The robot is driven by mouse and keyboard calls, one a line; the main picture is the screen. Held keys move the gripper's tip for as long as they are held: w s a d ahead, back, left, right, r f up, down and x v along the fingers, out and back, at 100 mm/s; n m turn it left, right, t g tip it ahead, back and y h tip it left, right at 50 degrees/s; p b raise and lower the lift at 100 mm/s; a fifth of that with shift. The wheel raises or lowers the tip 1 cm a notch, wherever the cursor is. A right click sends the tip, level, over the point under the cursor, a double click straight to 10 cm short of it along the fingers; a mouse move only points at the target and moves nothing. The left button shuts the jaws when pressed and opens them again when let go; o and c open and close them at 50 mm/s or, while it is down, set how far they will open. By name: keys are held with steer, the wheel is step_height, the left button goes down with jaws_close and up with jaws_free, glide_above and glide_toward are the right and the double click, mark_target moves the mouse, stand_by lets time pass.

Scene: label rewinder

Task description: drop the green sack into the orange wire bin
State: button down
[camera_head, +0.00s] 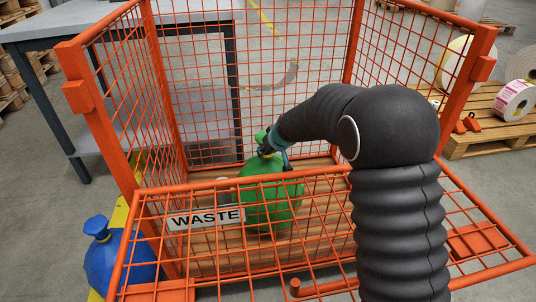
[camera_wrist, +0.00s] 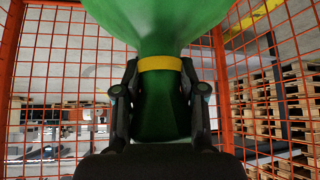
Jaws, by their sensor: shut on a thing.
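The green sack (camera_head: 270,196) hangs inside the orange wire bin (camera_head: 158,95), seen through the front mesh in the head view. My gripper (camera_head: 268,148) is shut on the sack's neck. In the wrist view, both fingers (camera_wrist: 160,98) close on the green neck beside its yellow tie (camera_wrist: 160,63), and the sack's body (camera_wrist: 158,18) fills the top of the picture. The bin's front panel carries a WASTE sign (camera_head: 205,218). The sack's lower end is behind the mesh, and I cannot tell whether it touches the wooden floor of the bin (camera_head: 325,232).
A blue sack (camera_head: 118,262) stands outside the bin at the lower left. A grey table (camera_head: 60,28) stands behind it on the left. Label rolls (camera_head: 514,100) lie on a wooden pallet (camera_head: 490,132) at the right. My arm reaches over the bin's front panel.

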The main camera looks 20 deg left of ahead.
steer(key=shift+w+f, duration=0.1)
steer(key=shift+f, duration=0.25)
steer(key=shift+f+b, duration=0.65)
steer(key=shift+b, duration=0.25)
steer(key=c, duration=0.5)
jaws_free()
steer(key=shift+c, duration=0.2)
steer(key=shift+r+p, duration=0.7)
steer(key=shift+p, duration=0.3)
steer(key=v, duration=0.7)
steer(key=shift+s, duration=0.2)
steer(key=shift+d+r, duration=0.15)
